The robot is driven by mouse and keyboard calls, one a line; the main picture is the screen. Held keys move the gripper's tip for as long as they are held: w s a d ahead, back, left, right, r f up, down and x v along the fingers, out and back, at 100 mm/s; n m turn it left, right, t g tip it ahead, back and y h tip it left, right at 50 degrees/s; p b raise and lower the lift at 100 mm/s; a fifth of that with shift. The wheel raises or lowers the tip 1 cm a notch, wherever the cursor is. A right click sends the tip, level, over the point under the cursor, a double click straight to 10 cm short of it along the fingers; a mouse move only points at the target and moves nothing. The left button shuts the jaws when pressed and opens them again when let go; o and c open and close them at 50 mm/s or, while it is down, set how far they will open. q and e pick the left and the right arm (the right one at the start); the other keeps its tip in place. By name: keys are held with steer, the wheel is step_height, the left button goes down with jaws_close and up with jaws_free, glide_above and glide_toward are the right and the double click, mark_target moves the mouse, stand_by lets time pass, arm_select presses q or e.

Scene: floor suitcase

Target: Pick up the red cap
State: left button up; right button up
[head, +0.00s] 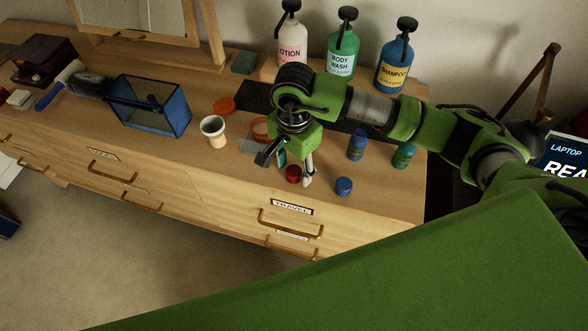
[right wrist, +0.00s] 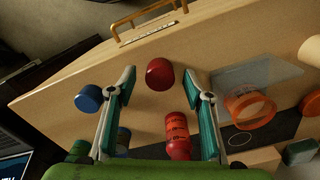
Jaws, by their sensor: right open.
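The red cap (head: 293,174) stands on the dresser top near its front edge, above the TRAVEL drawer label. In the right wrist view the red cap (right wrist: 160,74) lies between and just beyond the fingertips, touching neither. My right gripper (head: 286,170) is open and empty over it, one finger on each side; its spread fingers also show in the right wrist view (right wrist: 161,87). A red bottle with an orange label (right wrist: 177,135) is between the fingers, nearer the palm. My left gripper is in neither view.
A blue cap (head: 344,186) is right of the red cap, with a blue bottle (head: 357,145) and a green-blue bottle (head: 403,155) behind. A cream cup (head: 213,130) and a blue-framed bin (head: 176,118) stand left. Pump bottles, including BODY WASH (head: 343,47), line the back.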

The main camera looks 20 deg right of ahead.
steer(key=shift+c, duration=0.5)
steer(key=c, duration=0.7)
steer(key=shift+r, duration=0.2)
